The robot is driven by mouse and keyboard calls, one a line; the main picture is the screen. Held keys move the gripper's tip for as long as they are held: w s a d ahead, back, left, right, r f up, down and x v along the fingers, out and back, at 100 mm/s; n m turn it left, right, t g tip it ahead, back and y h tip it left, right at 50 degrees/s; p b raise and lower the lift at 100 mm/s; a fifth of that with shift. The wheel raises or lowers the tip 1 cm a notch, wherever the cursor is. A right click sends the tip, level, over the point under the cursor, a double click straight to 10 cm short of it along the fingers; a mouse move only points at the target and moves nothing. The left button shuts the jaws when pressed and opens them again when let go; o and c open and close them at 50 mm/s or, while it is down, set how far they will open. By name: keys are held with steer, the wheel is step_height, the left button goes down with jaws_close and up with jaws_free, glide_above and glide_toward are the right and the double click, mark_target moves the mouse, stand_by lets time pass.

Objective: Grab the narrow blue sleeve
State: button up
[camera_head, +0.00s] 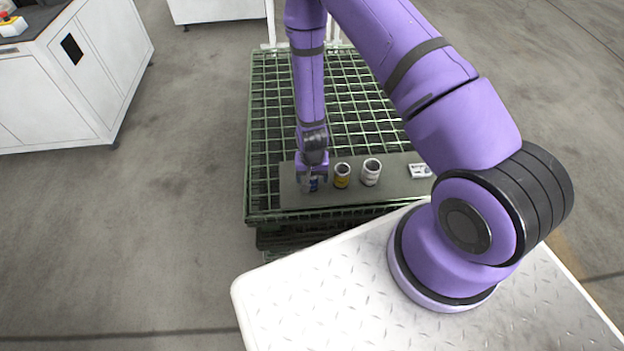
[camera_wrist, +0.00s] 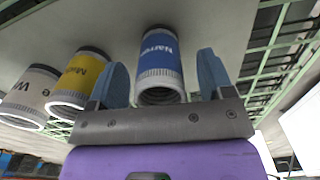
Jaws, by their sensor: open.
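The narrow blue sleeve (camera_wrist: 160,62) has a white lower rim and lettering that starts "Narro". In the wrist view it stands between the two blue fingers of my gripper (camera_wrist: 158,82), which are open with a gap visible on each side. In the head view the blue sleeve (camera_head: 313,184) is at the left end of the row on a grey board (camera_head: 395,191), mostly hidden by my gripper (camera_head: 312,178). A yellow sleeve (camera_head: 342,176) stands just right of it, and also shows in the wrist view (camera_wrist: 79,76).
A white-grey sleeve (camera_head: 371,172) stands right of the yellow one, and shows at the wrist view's left (camera_wrist: 31,93). A small white part (camera_head: 420,170) lies farther right on the board. The green mesh table (camera_head: 270,100) is otherwise bare. A white cabinet (camera_head: 70,85) stands left.

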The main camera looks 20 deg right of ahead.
steer(key=c, duration=1.2)
steer(key=shift+r, duration=0.1)
